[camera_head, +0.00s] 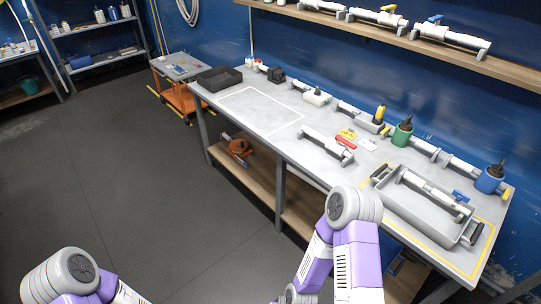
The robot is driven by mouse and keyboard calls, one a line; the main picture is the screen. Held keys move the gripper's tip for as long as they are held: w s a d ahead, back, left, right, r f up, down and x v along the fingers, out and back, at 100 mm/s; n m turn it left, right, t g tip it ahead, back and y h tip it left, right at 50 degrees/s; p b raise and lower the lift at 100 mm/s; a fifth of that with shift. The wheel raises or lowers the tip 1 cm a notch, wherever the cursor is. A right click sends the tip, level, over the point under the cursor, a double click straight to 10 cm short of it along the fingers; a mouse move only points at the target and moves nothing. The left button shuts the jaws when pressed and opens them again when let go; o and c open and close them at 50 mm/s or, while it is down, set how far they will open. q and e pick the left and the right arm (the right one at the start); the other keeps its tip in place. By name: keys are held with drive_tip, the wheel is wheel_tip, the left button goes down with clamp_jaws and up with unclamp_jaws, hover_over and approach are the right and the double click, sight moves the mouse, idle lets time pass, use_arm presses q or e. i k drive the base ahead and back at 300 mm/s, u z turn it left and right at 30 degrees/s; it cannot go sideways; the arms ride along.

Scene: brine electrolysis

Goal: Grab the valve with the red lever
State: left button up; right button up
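On the wall shelf, another pipe-shaped valve (375,17) has a small orange-red lever (388,8). A valve with a blue lever (450,36) lies right of it on the shelf. A further pipe piece with a blue lever (461,196) lies in the grey tray (407,219). Two of my purple and white arms show at the bottom edge; neither gripper is in view.
The workbench (225,105) runs along the blue wall. A black bin (219,78) sits at the far left end. An orange cart (181,94) stands beyond. The dark floor at left is clear.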

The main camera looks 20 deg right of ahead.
sight(342, 150)
drive_tip(key=u, duration=0.7)
drive_tip(key=i, duration=0.55)
drive_tip(key=z, duration=0.45)
drive_tip(key=i, duration=1.45)
drive_tip(key=z, duration=1)
